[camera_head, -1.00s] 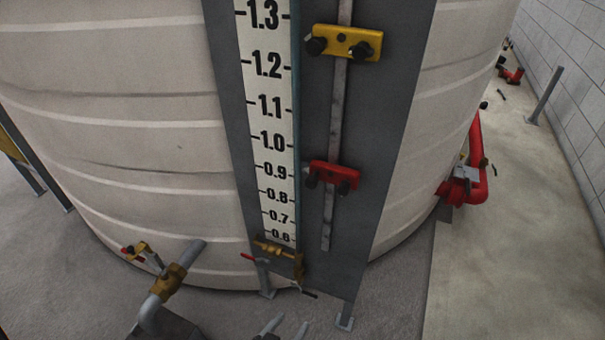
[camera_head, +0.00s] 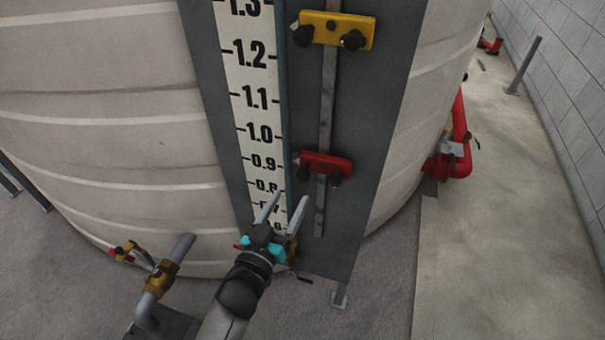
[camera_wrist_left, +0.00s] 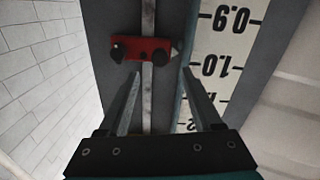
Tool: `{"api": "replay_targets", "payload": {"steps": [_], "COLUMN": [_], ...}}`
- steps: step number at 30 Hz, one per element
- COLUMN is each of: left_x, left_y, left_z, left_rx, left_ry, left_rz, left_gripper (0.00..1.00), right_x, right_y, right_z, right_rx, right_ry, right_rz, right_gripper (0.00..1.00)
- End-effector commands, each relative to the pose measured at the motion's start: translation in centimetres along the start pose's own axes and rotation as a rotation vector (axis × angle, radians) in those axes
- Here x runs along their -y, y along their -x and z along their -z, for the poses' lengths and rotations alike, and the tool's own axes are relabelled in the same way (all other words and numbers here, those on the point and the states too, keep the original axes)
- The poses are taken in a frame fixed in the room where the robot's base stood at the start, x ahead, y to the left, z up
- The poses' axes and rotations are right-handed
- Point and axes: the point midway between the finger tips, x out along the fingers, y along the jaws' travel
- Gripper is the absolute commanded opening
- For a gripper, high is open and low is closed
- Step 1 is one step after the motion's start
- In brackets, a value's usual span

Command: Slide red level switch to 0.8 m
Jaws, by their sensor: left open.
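The red level switch (camera_head: 327,163) is a small red block with black knobs on a vertical metal rail, about level with the 0.9 mark of the white scale (camera_head: 256,105). My left gripper (camera_head: 287,200) is open and empty. Its fingers point up over the lower scale, below and left of the switch. In the left wrist view, where the scale reads upside down, the switch (camera_wrist_left: 138,49) sits beyond the fingertips of the left gripper (camera_wrist_left: 161,73), apart from them. My right gripper is not in view.
A yellow switch (camera_head: 336,30) sits higher on the same rail. The grey backing plate (camera_head: 375,120) stands against a large pale tank (camera_head: 110,150). A brass valve and pipe (camera_head: 160,278) stand at lower left. A red pipe (camera_head: 460,140) is at right, beside open floor.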

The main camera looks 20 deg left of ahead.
Motion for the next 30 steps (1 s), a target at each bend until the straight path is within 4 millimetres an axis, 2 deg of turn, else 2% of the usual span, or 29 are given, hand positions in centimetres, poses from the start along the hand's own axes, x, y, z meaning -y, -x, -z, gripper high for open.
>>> {"api": "replay_targets", "payload": {"steps": [9,15,21,30], "left_x": [0.0,0.0,0.0,0.0], "left_y": [-5.4,-7.8,-8.8,-9.0], "left_z": [0.0,-0.1,-0.1,-0.1], "left_rx": [-0.001,0.0,0.001,0.002], "left_ry": [-0.001,0.0,0.0,0.0], "left_rz": [0.0,0.0,0.001,0.001], "left_gripper": [0.66,0.66,0.66,0.66], "right_x": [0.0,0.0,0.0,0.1], "right_y": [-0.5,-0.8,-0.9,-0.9], "right_z": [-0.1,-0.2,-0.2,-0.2], "right_rx": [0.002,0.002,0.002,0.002], "right_ry": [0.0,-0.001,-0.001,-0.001], "right_rz": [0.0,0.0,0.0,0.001], "right_gripper": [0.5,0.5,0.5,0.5]}}
